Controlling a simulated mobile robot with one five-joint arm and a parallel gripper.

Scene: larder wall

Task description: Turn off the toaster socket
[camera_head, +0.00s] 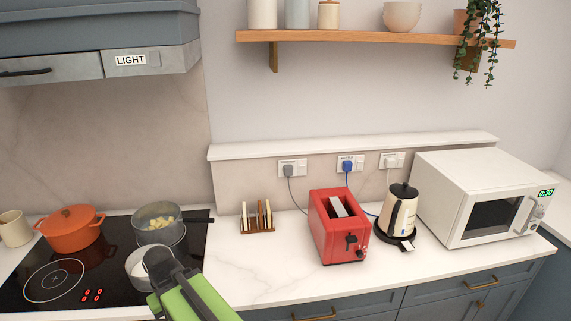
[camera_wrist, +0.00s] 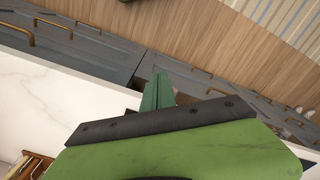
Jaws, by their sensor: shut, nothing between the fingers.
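The red toaster (camera_head: 325,236) stands on the white counter. Three wall sockets sit above it: the left socket (camera_head: 300,166) with a grey plug (camera_head: 288,171), the middle socket (camera_head: 357,161) with a blue plug (camera_head: 347,167), and the right socket (camera_head: 399,158) with a pale plug (camera_head: 390,162). The grey cord runs down behind the toaster's left side. The blue cord passes behind the toaster and seems to reappear toward the kettle. Switch positions are too small to tell. My gripper (camera_head: 158,257) is shut and empty over the hob's right side, well left of the sockets. It also shows in the wrist view (camera_wrist: 158,85).
A cream kettle (camera_head: 399,215) and white microwave (camera_head: 468,190) stand right of the toaster. A toast rack (camera_head: 257,229) stands to its left. A wooden shelf (camera_head: 350,37) hangs above the sockets.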

